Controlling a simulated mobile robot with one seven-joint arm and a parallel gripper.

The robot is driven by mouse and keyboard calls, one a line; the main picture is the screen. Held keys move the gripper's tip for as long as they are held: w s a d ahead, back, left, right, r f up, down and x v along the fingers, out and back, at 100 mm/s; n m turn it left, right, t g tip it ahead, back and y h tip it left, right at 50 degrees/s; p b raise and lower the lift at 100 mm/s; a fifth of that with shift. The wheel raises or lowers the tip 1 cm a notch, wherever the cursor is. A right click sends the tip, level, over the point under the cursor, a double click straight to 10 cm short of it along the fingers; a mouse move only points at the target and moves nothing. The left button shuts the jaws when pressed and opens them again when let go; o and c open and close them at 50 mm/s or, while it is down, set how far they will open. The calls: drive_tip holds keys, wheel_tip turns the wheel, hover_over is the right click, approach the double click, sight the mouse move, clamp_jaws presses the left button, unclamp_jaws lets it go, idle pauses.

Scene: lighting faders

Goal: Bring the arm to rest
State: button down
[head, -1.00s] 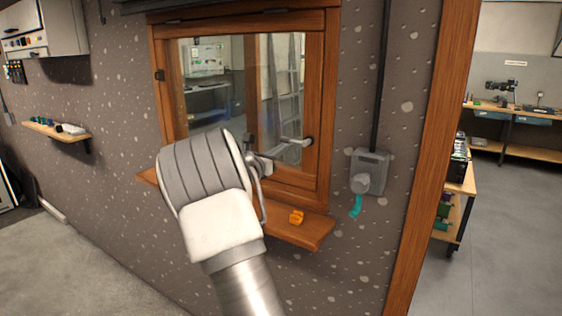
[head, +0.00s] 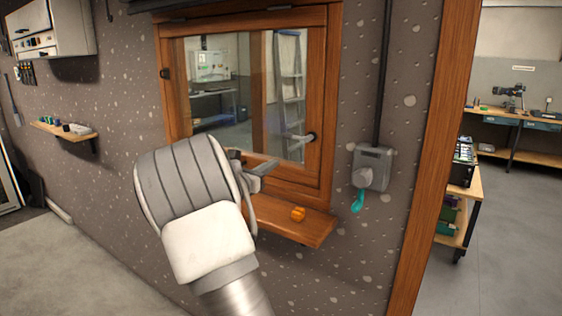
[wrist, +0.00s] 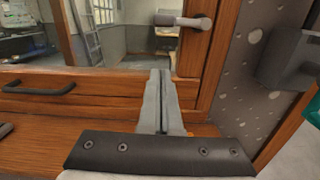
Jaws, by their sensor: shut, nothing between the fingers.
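My gripper (head: 268,167) is in front of the lower part of the wooden window (head: 318,168), above the wooden sill shelf (head: 318,230). In the wrist view my gripper (wrist: 162,92) has its two fingers together with nothing between them. It points toward the window frame, and the handle (wrist: 184,20) is beyond the fingertips. My forearm and wrist hide part of the shelf and the window's lower left in the head view.
A small orange object (head: 298,214) lies on the sill shelf. A grey wall box (head: 370,168) with a teal piece (head: 358,200) hangs right of the window. A wall shelf (head: 62,133) is at left. Beyond the wooden post (head: 440,130) stands a shelving cart (head: 462,205).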

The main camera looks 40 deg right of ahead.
drive_tip(key=shift+v, duration=2.4)
drive_tip(key=s+a+f+m+g+y, duration=0.1)
drive_tip(key=s+a+m+g+y, duration=0.1)
drive_tip(key=s+m+y, duration=0.5)
drive_tip(key=s+a+f+m+g, duration=0.2)
drive_tip(key=s+m, duration=0.3)
drive_tip(key=s, duration=0.6)
drive_tip(key=s+a+f+m+t+y, duration=0.1)
drive_tip(key=s+a+m+y, duration=0.4)
drive_tip(key=a, duration=0.5)
drive_tip(key=s+a+f+m+t+y, duration=0.1)
drive_tip(key=s+a+m+y, duration=0.4)
drive_tip(key=s+a, duration=0.5)
drive_tip(key=shift+s+a+t, duration=0.25)
drive_tip(key=shift+a+t, duration=0.05)
drive_tip(key=shift+a, duration=0.5)
